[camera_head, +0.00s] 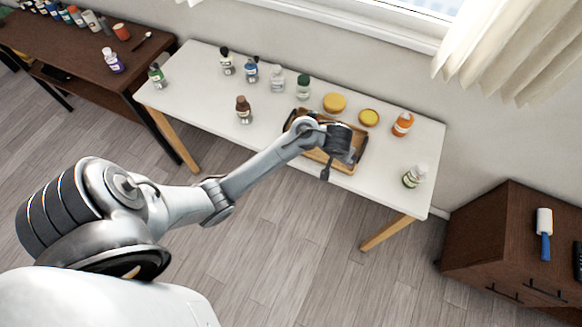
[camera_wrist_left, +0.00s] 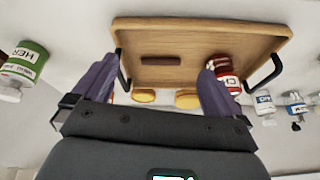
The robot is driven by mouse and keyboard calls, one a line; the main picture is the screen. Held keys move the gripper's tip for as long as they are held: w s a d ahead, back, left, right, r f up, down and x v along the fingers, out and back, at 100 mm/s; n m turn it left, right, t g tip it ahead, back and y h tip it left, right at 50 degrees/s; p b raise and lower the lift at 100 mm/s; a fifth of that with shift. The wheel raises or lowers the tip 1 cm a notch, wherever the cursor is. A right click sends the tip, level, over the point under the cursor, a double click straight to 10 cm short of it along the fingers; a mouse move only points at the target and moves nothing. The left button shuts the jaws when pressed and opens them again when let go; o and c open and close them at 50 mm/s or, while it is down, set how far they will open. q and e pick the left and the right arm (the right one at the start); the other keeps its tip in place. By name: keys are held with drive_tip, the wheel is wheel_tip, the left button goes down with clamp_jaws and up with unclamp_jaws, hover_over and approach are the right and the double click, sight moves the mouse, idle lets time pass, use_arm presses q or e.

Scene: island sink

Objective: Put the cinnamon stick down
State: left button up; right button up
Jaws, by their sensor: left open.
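A short dark brown bar, which looks like the cinnamon stick (camera_wrist_left: 162,61), lies flat on the wooden tray (camera_wrist_left: 187,29), near its middle, in the left wrist view. In the head view the tray (camera_head: 356,165) is on the white table, and my arm covers much of it; I cannot make out the stick there. My left gripper (camera_head: 338,160) is over the tray. In the left wrist view its two fingers (camera_wrist_left: 158,70) are spread wide and empty, with the stick apart from both. My right gripper is not in view.
A red-labelled bottle (camera_wrist_left: 228,78) is close beside the right-hand finger in the wrist view. Two yellow-lidded jars (camera_head: 334,102) (camera_head: 368,117) and an orange bottle (camera_head: 402,124) stand behind the tray. A green-labelled bottle (camera_head: 415,175) stands right; a brown bottle (camera_head: 243,110) stands left.

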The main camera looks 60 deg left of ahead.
use_arm(q)
drive_tip(key=s+d+r+m+h, duration=0.1)
drive_tip(key=s+d+m, duration=0.2)
drive_tip(key=s, duration=0.9)
drive_tip(key=s+d+r+m+h, duration=0.1)
drive_tip(key=s+d+r+m, duration=0.1)
drive_tip(key=s+d, duration=0.5)
drive_tip(key=s+m, duration=0.1)
drive_tip(key=s, duration=0.5)
drive_tip(key=shift+d+r+h, duration=0.15)
drive_tip(key=shift+d+h, duration=0.15)
drive_tip(key=shift+r, duration=0.15)
wheel_tip(320, 180, up, 23)
drive_tip(key=p, duration=2.3)
